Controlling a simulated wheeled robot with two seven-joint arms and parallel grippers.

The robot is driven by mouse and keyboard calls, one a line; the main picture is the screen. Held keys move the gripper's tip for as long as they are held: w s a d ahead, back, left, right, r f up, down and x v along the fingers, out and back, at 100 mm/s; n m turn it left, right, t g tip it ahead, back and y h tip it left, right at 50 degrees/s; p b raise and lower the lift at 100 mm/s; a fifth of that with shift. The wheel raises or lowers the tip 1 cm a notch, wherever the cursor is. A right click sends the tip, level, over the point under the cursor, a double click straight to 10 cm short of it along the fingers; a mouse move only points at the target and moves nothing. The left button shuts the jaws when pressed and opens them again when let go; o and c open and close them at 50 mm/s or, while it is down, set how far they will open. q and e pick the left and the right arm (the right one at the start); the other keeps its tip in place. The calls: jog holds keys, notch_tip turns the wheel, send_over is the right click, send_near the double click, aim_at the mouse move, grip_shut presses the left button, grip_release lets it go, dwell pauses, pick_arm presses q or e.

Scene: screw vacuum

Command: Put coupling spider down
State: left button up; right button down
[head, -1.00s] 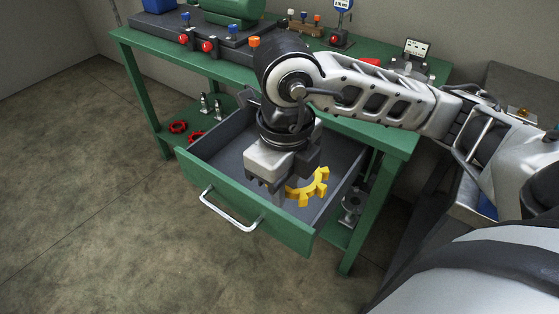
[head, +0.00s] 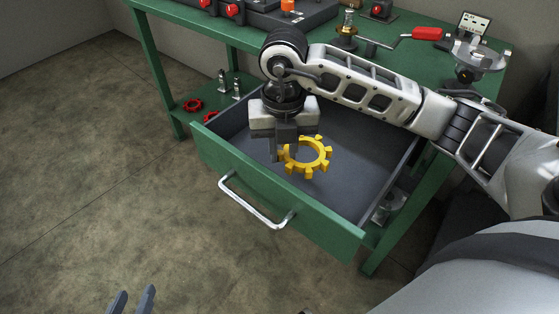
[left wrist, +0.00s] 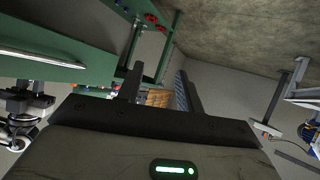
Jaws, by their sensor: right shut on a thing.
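The coupling spider is a yellow toothed ring (head: 305,169) in the head view, inside or just above the open drawer (head: 360,190). My right gripper (head: 285,160) points down over the drawer and is shut on the left side of the ring. The ring looks roughly flat; I cannot tell whether it touches the drawer floor. My left gripper (head: 134,296) is at the bottom left of the head view, over the floor, its fingers apart and empty. Its open fingers also show in the left wrist view (left wrist: 160,90).
The drawer's green front with a metal handle (head: 255,205) sticks out from the green workbench (head: 420,80). Red wheels (head: 193,104) and metal fittings (head: 222,82) stand on the lower shelf. A red-handled tool (head: 427,34) lies on top. The drawer floor right of the ring is clear.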

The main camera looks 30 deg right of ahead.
aim_at(278, 172)
jog(key=shift+w+d+f, duration=0.2)
jog(key=shift+w+f, duration=0.8)
jog(key=shift+f, duration=0.2)
jog(key=shift+w+f, duration=0.35)
jog(key=shift+f, duration=0.05)
pick_arm(q)
jog(key=shift+w+d+f+b, duration=0.15)
jog(key=shift+f+b, duration=0.05)
jog(key=shift+f, duration=0.35)
jog(key=shift+w+d+f+b, duration=0.15)
jog(key=shift+f+b, duration=0.05)
jog(key=shift+f, duration=0.3)
pick_arm(e)
jog(key=shift+w+f, duration=0.15)
jog(key=shift+f, duration=1.5)
pick_arm(q)
jog(key=shift+f, duration=0.1)
pick_arm(e)
jog(key=shift+f, duration=0.1)
jog(key=c, duration=1.3)
grip_release()
pick_arm(q)
jog(key=shift+f+g, duration=0.1)
jog(key=shift+g, duration=0.2)
pick_arm(e)
jog(key=shift+o, duration=0.2)
